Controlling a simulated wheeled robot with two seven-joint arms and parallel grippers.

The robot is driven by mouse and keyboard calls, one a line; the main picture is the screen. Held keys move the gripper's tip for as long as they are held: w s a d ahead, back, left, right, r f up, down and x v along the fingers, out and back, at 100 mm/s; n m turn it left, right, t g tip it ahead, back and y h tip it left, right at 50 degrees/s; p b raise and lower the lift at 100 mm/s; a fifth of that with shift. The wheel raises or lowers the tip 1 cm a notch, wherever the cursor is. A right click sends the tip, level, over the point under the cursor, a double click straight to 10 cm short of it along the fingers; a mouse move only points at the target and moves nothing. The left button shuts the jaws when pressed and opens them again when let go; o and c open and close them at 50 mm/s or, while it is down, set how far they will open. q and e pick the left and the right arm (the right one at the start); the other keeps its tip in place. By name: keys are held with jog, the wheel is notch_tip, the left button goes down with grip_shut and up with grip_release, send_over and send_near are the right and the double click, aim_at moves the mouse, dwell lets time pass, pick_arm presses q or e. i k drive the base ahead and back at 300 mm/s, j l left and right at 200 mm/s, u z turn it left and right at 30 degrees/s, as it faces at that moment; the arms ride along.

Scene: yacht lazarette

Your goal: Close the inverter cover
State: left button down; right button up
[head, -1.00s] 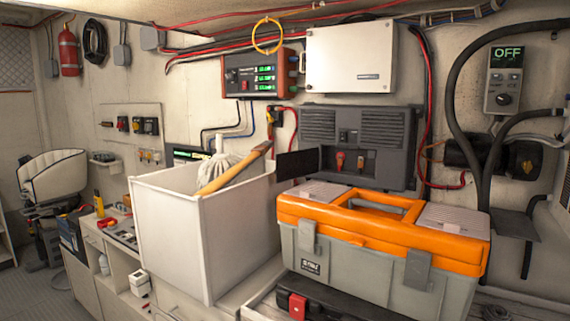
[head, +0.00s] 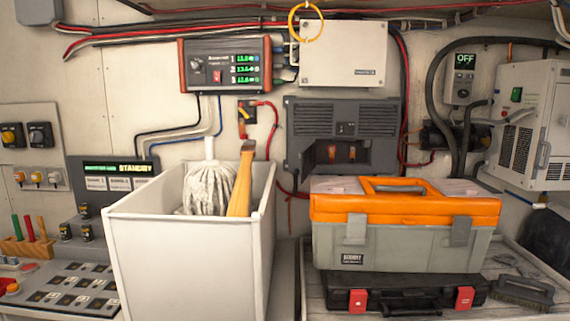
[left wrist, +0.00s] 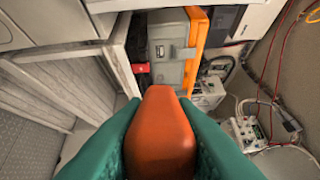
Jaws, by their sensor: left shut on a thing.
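A dark grey box with two louvred grilles (head: 372,117), which looks like the inverter, hangs on the wall in the head view. Its lower middle is an open recess with lit reddish terminals (head: 343,153). I cannot clearly make out its cover; a dark edge stands at the recess's left side. My left gripper (left wrist: 158,110) has teal fingers in the left wrist view. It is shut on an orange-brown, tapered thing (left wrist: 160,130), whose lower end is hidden. My left gripper is outside the head view, and my right gripper is in neither view.
A grey toolbox with orange lid (head: 405,215) stands below the box, on a black case (head: 400,297). A white bin (head: 185,265) with a mop (head: 209,190) is left. A white vented unit (head: 520,125) and a brush (head: 522,290) are right. Cables run along the wall.

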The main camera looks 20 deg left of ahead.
aim_at(308, 157)
jog(key=k+j+z, duration=0.1)
jog(key=j, duration=0.35)
jog(key=k+j, duration=0.2)
jog(key=j, duration=0.25)
jog(key=k+j+z, duration=0.15)
jog(key=j, duration=0.3)
jog(key=k+j+z, duration=0.1)
jog(key=j, duration=0.3)
jog(key=k+j+z, duration=0.1)
jog(key=k+j, duration=0.2)
jog(key=j, duration=0.15)
jog(key=k+j, duration=0.2)
jog(key=j, duration=0.15)
jog(key=i+u, duration=0.35)
jog(key=i+l+u, duration=0.15)
jog(key=i+u, duration=0.25)
jog(key=i, duration=0.1)
